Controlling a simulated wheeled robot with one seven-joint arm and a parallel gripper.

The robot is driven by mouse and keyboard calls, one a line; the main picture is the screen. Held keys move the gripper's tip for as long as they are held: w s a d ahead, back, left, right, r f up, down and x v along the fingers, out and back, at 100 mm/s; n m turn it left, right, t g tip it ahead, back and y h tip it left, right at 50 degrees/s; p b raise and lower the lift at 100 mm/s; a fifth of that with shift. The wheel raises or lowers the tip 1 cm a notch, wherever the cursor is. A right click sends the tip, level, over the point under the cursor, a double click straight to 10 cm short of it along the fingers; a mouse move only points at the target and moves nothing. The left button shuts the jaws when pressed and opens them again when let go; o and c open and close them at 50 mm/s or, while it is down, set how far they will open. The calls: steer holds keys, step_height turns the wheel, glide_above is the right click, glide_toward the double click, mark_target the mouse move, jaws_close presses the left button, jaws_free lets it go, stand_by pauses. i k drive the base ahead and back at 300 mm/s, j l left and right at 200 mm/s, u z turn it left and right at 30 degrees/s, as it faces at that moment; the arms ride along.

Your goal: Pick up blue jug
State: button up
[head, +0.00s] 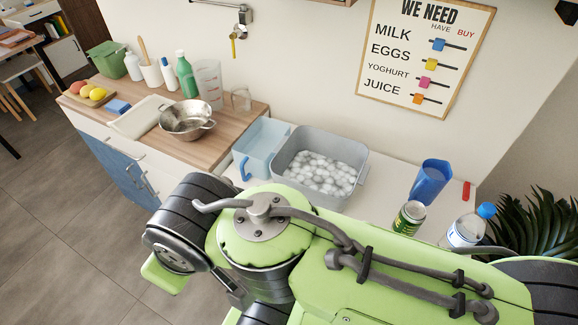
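A pale blue see-through jug (262,144) stands on the white counter, just left of a grey tub. Its darker blue handle (245,167) faces the front left. A deeper blue, tall vessel (430,181) stands further right on the same counter; I cannot tell whether it has a handle. My green and black arm fills the lower middle and right of the head view, in front of the counter. It hides part of the counter's front. My gripper's fingers do not show in this view.
The grey tub (283,160) holds white, ice-like lumps. A green can (408,218) and a blue-capped bottle (468,229) stand near my arm at right. A metal colander (187,119) and several bottles stand on the wooden top at left.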

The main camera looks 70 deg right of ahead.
mark_target(434, 175)
steer(key=z, duration=3.8)
